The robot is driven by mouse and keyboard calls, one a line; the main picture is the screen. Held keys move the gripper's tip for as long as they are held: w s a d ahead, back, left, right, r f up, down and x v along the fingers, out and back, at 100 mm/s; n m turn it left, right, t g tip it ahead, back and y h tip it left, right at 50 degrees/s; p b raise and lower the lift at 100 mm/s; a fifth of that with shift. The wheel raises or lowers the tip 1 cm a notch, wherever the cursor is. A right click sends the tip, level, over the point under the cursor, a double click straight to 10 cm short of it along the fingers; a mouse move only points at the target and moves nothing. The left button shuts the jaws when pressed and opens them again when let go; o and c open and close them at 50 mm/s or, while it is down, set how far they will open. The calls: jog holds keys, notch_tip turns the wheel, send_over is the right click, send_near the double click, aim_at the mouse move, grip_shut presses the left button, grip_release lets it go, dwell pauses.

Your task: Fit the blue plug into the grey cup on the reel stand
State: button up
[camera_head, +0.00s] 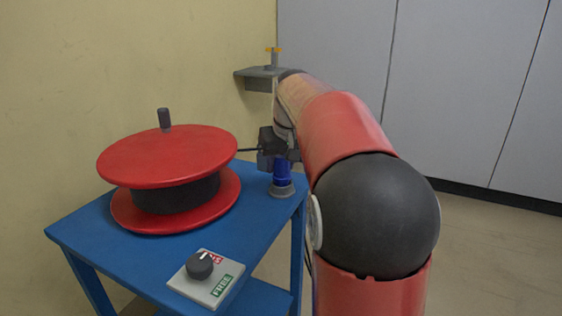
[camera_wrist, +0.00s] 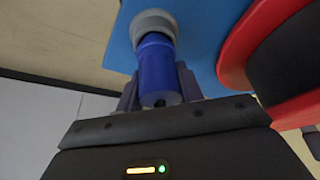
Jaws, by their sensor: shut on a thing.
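The blue plug (camera_head: 282,173) is held upright over the right part of the blue reel stand (camera_head: 150,250). The grey cup (camera_head: 281,191) sits on the stand directly under it. In the wrist view the plug (camera_wrist: 157,75) lines up with the cup (camera_wrist: 153,20), and its far end meets the cup's mouth. How deep it sits is hidden. My gripper (camera_wrist: 159,88) is shut on the plug, one finger on each side. In the head view my gripper (camera_head: 276,150) is partly hidden by my arm.
A red cable reel (camera_head: 165,155) with a black handle stands left of the cup. A dark cable runs from it toward my gripper. A knob box marked FREE (camera_head: 206,280) is at the stand's front. A grey wall shelf (camera_head: 258,74) with a yellow-handled valve is behind.

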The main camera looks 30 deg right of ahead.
jog(key=shift+f+b, duration=0.5)
jog(key=shift+f, duration=0.2)
jog(key=o, duration=1.1)
jog(key=shift+r, duration=0.15)
jog(key=p+v, duration=0.1)
jog(key=v, duration=0.6)
jog(key=shift+s+r+p, duration=0.15)
jog(key=shift+r+p, duration=0.15)
jog(key=shift+p, duration=0.05)
notch_tip(320, 180, up, 7)
jog(key=p, duration=0.6)
jog(key=shift+p, duration=0.35)
